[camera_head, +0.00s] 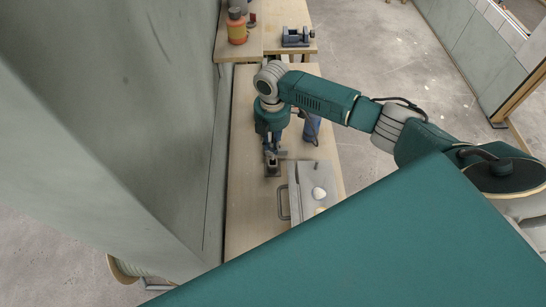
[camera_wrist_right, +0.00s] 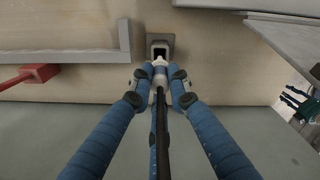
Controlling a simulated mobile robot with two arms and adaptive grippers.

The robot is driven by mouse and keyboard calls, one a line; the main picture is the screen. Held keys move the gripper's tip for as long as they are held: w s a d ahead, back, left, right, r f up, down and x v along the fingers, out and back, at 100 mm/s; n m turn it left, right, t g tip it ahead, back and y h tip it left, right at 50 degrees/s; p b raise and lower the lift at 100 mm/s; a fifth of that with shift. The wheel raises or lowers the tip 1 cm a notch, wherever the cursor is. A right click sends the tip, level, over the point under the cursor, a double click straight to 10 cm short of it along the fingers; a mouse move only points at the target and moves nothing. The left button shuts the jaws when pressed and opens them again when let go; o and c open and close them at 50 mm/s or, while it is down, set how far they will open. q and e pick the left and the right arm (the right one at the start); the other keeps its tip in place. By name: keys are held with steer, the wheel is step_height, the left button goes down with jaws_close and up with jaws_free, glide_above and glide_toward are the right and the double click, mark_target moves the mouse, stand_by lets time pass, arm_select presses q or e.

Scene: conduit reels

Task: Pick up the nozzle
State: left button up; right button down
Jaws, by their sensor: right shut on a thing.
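My right gripper (camera_head: 272,151) reaches down over the workbench in the head view. In the right wrist view, its blue-wrapped fingers (camera_wrist_right: 160,76) are closed on a small pale piece, which I take to be the nozzle (camera_wrist_right: 160,62). The nozzle sits between the fingertips at the mouth of a dark square holder (camera_wrist_right: 160,44). I cannot tell whether it is still inside the holder. A dark rod runs from the fingertips toward the camera. The holder (camera_head: 272,171) also shows under the gripper in the head view, where the nozzle is hidden. My left gripper is out of view.
A grey panel (camera_head: 306,174) with pale round pieces and a handle lies close to the holder. A blue cylinder (camera_head: 312,128) stands beside my arm. An orange container (camera_head: 237,29) and a dark vise (camera_head: 295,38) are farther back. A wall borders the bench's left.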

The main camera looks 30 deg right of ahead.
steer(key=shift+r+p, duration=0.85)
steer(key=shift+r, duration=3.5)
